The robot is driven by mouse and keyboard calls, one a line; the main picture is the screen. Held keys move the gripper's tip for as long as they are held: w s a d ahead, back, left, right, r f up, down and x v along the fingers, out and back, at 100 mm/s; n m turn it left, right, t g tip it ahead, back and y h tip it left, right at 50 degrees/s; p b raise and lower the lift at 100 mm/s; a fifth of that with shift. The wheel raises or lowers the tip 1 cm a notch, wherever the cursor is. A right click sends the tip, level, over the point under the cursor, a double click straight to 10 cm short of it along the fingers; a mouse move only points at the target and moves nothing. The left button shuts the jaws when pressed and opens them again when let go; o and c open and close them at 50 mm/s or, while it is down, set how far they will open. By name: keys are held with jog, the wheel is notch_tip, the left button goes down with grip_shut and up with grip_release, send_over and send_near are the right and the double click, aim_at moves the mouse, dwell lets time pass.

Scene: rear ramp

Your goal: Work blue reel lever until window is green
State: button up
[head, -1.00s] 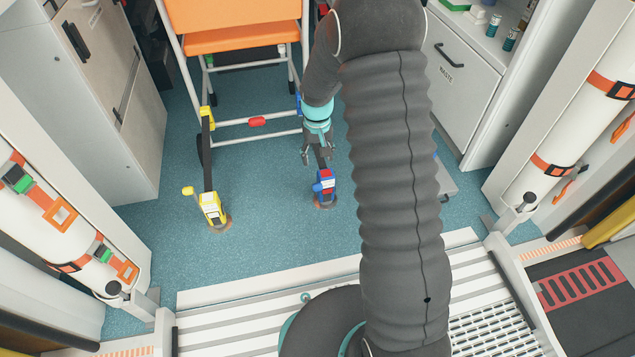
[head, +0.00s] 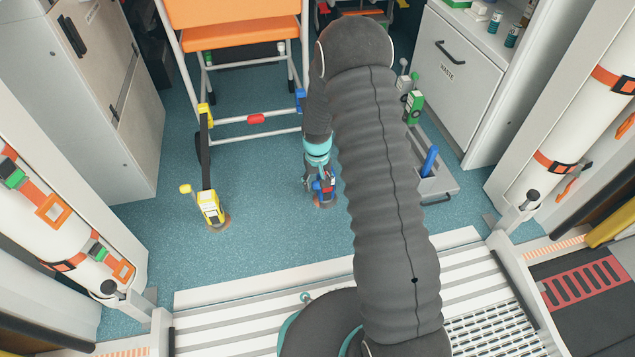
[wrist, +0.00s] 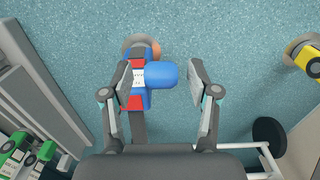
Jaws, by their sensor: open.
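The blue reel (head: 327,190) stands on the floor on a round base, with a dark strap running from it. In the wrist view its blue body (wrist: 150,96) has a white label and red patches; I cannot tell which part is the window. Its blue lever (wrist: 162,75) sticks out to the right, with a rounded end.
A yellow reel (head: 210,208) stands on the floor to the left, its strap running to the orange chair (head: 240,38). A grey tray (head: 438,183) with a blue item and green reel-like devices (head: 413,105) are to the right. Floor between the reels is clear.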

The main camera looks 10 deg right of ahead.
jog(key=shift+f, duration=0.15)
jog(key=shift+c, duration=0.2)
grip_shut()
